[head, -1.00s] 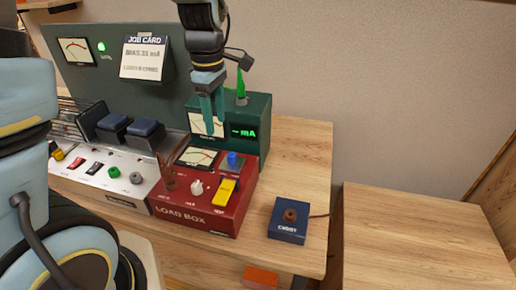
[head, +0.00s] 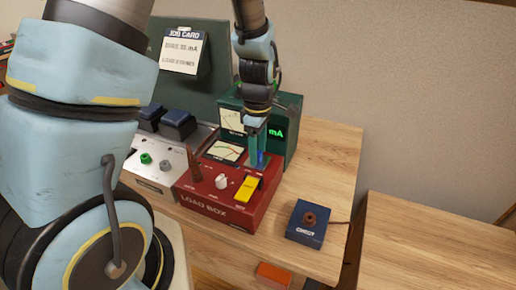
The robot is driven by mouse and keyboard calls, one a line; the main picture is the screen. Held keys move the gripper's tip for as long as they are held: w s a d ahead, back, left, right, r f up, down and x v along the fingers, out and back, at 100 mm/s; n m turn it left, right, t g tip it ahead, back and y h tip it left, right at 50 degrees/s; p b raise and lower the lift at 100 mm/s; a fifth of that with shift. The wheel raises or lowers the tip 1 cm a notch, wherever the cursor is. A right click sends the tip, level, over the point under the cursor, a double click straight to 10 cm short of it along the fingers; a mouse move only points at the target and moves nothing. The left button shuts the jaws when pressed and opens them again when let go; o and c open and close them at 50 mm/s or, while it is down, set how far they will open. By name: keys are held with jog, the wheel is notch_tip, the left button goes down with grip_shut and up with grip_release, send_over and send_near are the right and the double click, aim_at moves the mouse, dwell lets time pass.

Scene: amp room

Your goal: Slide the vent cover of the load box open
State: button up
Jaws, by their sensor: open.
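The red load box (head: 222,205) stands on the wooden bench, its controls facing up. At its back right is a small blue block (head: 262,160) on a dull blue plate. A yellow slab (head: 247,188) lies just in front of it. The small labels are unreadable, so I cannot tell which of the two is the vent cover. My gripper (head: 256,148) points down, open, with its teal fingers right at the blue block, partly hiding it. I cannot tell whether the fingers straddle or touch it.
A dark green meter box (head: 285,145) stands close behind my gripper. The load box also carries a brown post (head: 195,165) and a white knob (head: 222,181). A navy box with a brown knob (head: 306,223) sits to the right. The bench (head: 335,165) is clear behind it.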

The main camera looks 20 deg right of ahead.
grip_shut()
dwell(0.5)
dwell(1.0)
